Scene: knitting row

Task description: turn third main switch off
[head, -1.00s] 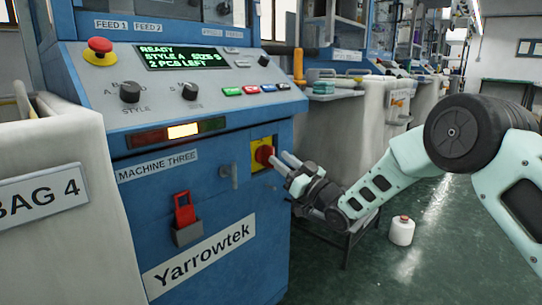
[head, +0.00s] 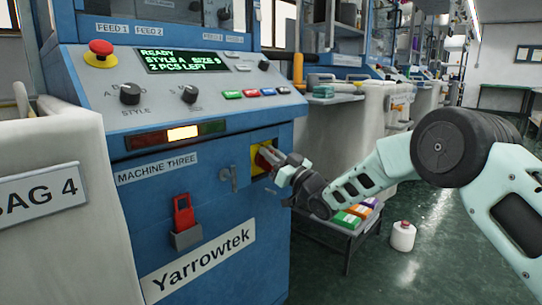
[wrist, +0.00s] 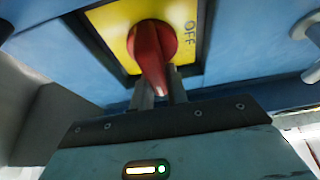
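The main switch of machine three is a red rotary handle (head: 262,160) on a yellow plate (head: 256,150), on the right of the blue front panel. In the wrist view the red handle (wrist: 150,50) points down the picture, and the word OFF stands to its right on the yellow plate (wrist: 112,20). My gripper (head: 272,156) is at the switch. In the wrist view its two fingers (wrist: 162,92) flank the handle's end closely and look shut on it. The label MACHINE THREE (head: 157,169) is left of the switch.
A grey latch (head: 229,179) and a red padlock-like tag (head: 184,215) are on the panel. A red emergency button (head: 101,50) and a lit screen (head: 180,60) are above. A low stand with coloured boxes (head: 350,217) and a white cone (head: 402,236) are at the right.

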